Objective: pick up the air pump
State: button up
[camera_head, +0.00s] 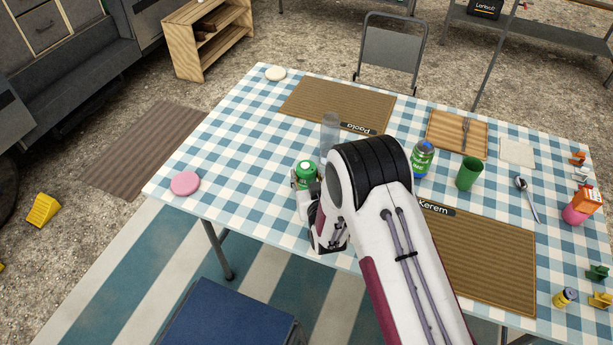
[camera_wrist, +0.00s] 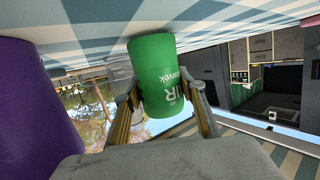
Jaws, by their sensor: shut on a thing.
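The air pump (camera_wrist: 158,75) is a green cylinder with white lettering, of which "IR" can be read in the wrist view. My gripper (camera_wrist: 170,102) is shut on it, with one finger on each side. In the head view the green top of the pump (camera_head: 306,170) shows at the left of my wrist, near the table's front edge, and my gripper (camera_head: 306,185) is around it. My arm hides its lower part. In the wrist view its far end is at or very near the checked cloth; I cannot tell whether it touches.
A clear glass (camera_head: 330,128) stands close behind the pump. A pink disc (camera_head: 185,183) lies at the left on the checked table (camera_head: 240,140). Cloth around that disc is clear.

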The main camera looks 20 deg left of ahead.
jog(key=shift+r, duration=4.75)
